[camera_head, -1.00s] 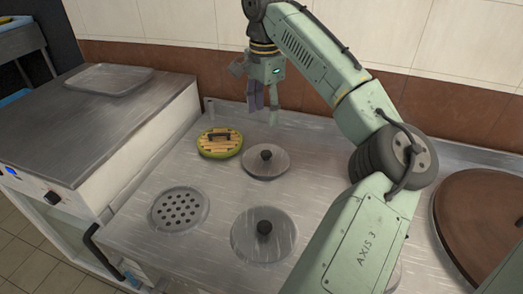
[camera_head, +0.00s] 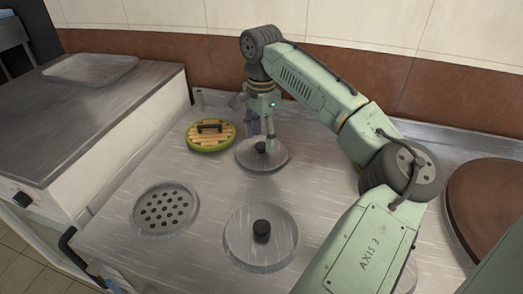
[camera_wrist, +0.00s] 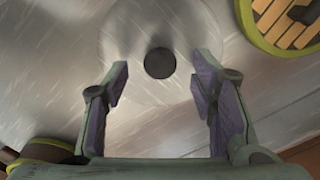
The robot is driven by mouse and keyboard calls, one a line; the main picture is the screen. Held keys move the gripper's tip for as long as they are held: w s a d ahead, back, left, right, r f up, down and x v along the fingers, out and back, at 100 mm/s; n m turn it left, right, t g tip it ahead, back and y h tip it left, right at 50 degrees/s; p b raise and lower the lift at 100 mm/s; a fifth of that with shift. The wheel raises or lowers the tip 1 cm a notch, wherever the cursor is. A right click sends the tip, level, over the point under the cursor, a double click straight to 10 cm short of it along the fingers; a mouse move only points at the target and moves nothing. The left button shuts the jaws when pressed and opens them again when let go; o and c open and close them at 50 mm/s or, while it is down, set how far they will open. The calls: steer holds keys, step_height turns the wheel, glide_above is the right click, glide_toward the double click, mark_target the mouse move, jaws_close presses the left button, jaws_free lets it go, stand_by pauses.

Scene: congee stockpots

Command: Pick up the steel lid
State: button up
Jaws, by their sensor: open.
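A round steel lid (camera_head: 262,160) with a black knob (camera_head: 260,147) lies flat on the steel counter, towards the back. A second, larger steel lid (camera_head: 240,245) with a black knob lies nearer the front. My gripper (camera_head: 262,140) is open and points down just above the far lid. In the wrist view my gripper (camera_wrist: 160,85) has its two fingers apart, with the far lid's knob (camera_wrist: 160,63) between them but slightly beyond the tips. The lid's plate (camera_wrist: 125,40) spreads around the knob. I cannot tell the exact height gap.
A green-rimmed wooden lid (camera_head: 211,135) with a dark handle lies just left of the far lid. A perforated steel disc (camera_head: 165,208) lies front left. A large brown lid (camera_head: 490,205) is at the right. A tiled wall (camera_head: 300,30) rises behind the counter.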

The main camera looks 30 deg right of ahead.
mark_target(262, 150)
steer(key=shift+f, duration=1.25)
steer(key=shift+c, duration=0.4)
jaws_close()
